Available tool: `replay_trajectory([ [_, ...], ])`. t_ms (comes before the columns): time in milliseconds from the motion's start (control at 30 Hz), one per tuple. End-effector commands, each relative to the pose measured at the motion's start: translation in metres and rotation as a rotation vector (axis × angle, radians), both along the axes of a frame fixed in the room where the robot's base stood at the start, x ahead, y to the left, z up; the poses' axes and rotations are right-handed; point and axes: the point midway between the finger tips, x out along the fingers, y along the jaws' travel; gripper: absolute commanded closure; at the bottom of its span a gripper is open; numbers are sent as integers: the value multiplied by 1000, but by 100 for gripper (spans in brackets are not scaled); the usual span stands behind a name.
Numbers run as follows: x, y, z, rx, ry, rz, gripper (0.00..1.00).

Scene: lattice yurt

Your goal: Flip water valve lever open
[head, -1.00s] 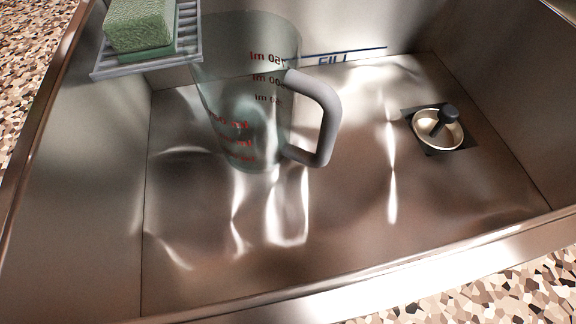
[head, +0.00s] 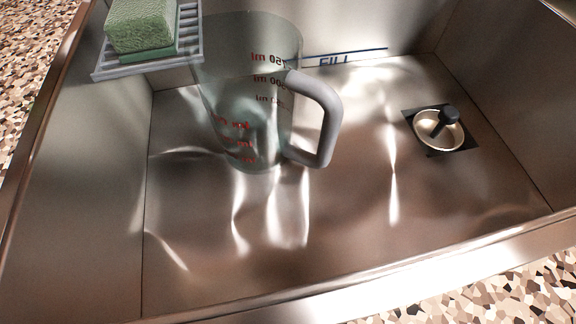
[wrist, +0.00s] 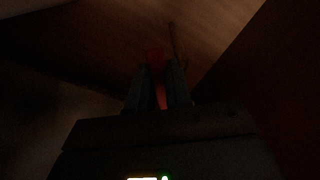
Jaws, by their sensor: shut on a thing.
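In the dark wrist view, my gripper (wrist: 160,78) points away from the camera toward a wooden-looking surface. Its two dark fingers are close together around a red part (wrist: 156,60), which shows between and just beyond the tips. The red part looks like the valve lever, but its full shape and the valve body are too dark to make out. A thin dark pipe-like shape (wrist: 173,42) stands just to the right of the fingertips. Neither my gripper nor the lever shows in the head view.
The head view shows a steel sink (head: 350,240) holding a clear measuring jug (head: 255,60) with a grey handle. A green sponge (head: 141,25) lies on a grey rack (head: 188,45) at upper left. A drain with a dark-knobbed plug (head: 447,117) is at right.

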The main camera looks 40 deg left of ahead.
Motion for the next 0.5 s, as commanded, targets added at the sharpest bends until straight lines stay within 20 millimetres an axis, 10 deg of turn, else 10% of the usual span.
replay_trajectory([
  [500, -4, 3, -5, 77, 91, -1, 100],
])
